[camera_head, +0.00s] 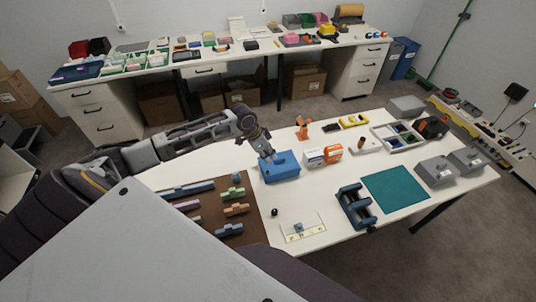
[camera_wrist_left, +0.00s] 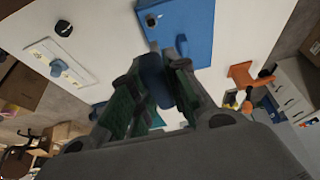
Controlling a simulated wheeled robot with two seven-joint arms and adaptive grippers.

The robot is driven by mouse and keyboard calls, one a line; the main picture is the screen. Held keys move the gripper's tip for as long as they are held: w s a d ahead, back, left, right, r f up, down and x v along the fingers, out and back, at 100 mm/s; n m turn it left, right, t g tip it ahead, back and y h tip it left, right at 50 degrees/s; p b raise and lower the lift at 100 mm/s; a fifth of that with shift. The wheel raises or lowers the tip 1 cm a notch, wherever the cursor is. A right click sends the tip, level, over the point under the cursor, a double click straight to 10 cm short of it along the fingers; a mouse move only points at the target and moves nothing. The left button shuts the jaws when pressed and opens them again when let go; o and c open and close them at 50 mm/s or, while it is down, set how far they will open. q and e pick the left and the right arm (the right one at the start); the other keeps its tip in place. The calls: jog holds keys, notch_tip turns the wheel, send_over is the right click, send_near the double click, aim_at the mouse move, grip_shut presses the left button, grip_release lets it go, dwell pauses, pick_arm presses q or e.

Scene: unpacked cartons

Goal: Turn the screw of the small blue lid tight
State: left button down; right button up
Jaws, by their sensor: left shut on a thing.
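A blue box (camera_head: 282,170) stands on the white table; it also shows at the top of the left wrist view (camera_wrist_left: 197,30). My left gripper (camera_head: 269,156) is over the box's top. In the left wrist view my left gripper (camera_wrist_left: 155,85) is shut on a dark blue rounded handle (camera_wrist_left: 154,72). The tool's lower end is hidden, so I cannot tell whether it touches a screw. My right gripper is not in view.
A brown mat (camera_head: 185,198) with coloured blocks lies left. A white plate with a small blue block (camera_head: 299,227) and a black knob (camera_head: 275,212) lie in front. An orange-and-white box (camera_head: 323,155) and orange stand (camera_head: 302,128) are close by. A teal mat (camera_head: 395,188) lies right.

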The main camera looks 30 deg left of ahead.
pick_arm(q)
jog(key=shift+f, duration=0.25)
jog(key=shift+f, duration=1.4)
jog(key=shift+f+b, duration=0.5)
jog(key=shift+f, duration=0.8)
dwell(0.4)
jog(key=shift+m, duration=0.5)
